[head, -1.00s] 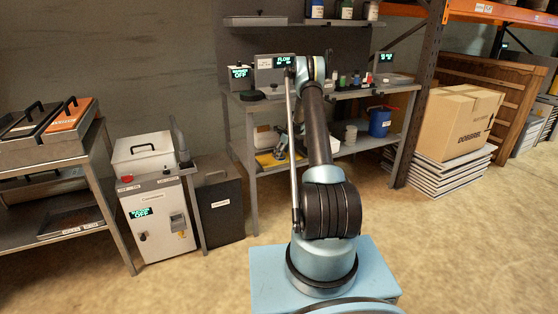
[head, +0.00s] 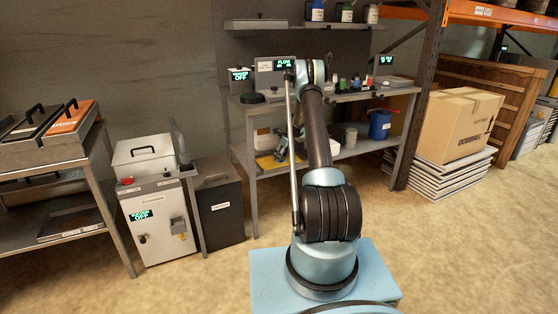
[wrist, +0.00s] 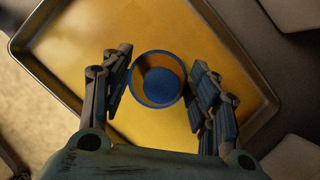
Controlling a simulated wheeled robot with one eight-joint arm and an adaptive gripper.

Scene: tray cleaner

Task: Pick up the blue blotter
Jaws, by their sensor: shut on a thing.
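The blue blotter (wrist: 160,80) shows in the wrist view as a round blue rim with a blue disc inside. It is between the two fingers of my gripper (wrist: 159,90), which is shut on it. Below it is a yellow-bottomed tray with a raised metal rim (wrist: 228,40). I cannot tell whether the blotter touches the tray. In the head view my gripper (head: 281,152) is low under the bench top, over the yellow tray (head: 268,164) on the lower shelf. The blotter is too small to make out there.
The bench top (head: 345,96) is above my gripper and holds bottles and displays. A blue bucket (head: 379,124) and a grey pot (head: 350,138) stand right on the lower shelf. A bench leg (head: 251,180) is at the left. A washer cabinet (head: 158,222) stands left of the bench.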

